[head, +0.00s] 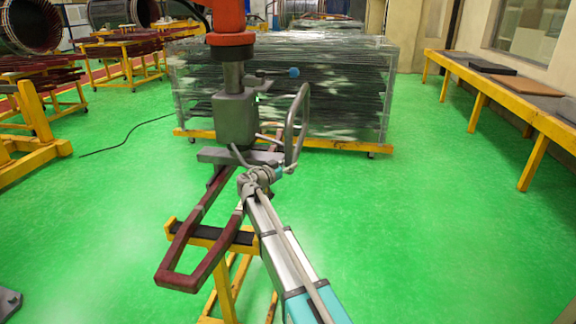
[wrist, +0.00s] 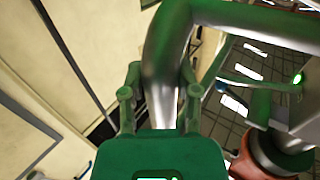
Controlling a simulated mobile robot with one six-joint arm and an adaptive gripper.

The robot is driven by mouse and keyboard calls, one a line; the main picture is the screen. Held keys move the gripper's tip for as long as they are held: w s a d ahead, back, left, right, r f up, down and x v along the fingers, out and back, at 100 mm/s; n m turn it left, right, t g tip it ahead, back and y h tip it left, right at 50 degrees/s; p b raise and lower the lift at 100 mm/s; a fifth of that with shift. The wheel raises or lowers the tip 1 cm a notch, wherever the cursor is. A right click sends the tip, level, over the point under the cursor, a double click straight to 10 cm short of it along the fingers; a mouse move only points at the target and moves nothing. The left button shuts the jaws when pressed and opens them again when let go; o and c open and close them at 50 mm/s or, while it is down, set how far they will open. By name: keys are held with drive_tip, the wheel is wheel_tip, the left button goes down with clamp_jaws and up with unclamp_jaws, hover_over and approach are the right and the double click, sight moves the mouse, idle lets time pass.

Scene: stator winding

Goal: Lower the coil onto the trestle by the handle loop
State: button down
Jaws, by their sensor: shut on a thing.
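The coil (head: 178,277) is a long dark-red loop hanging under a grey lifting block (head: 235,118). Its near end reaches over the yellow trestle (head: 171,232) with a dark top pad (head: 212,234). I cannot tell whether coil and pad touch. The grey handle loop (head: 303,115) stands at the right side of the block. My gripper (head: 284,169) is at the loop's lower end. In the wrist view the fingers of my gripper (wrist: 160,92) are on either side of the loop's metal tube (wrist: 165,50), shut on it. My arm hides part of the trestle.
A wire-sided rack (head: 290,90) with dark stacked contents stands behind. Yellow stands with other coils (head: 110,50) are at the left. A long yellow-legged bench (head: 505,88) runs along the right wall. The green floor (head: 430,220) is clear on the right. A black cable lies at left.

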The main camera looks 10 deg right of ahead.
drive_tip(key=shift+s+d+f, duration=0.1)
drive_tip(key=c, duration=0.5)
unclamp_jaws()
drive_tip(key=shift+f, duration=0.1)
drive_tip(key=shift+o, duration=1.2)
drive_tip(key=v, duration=1.2)
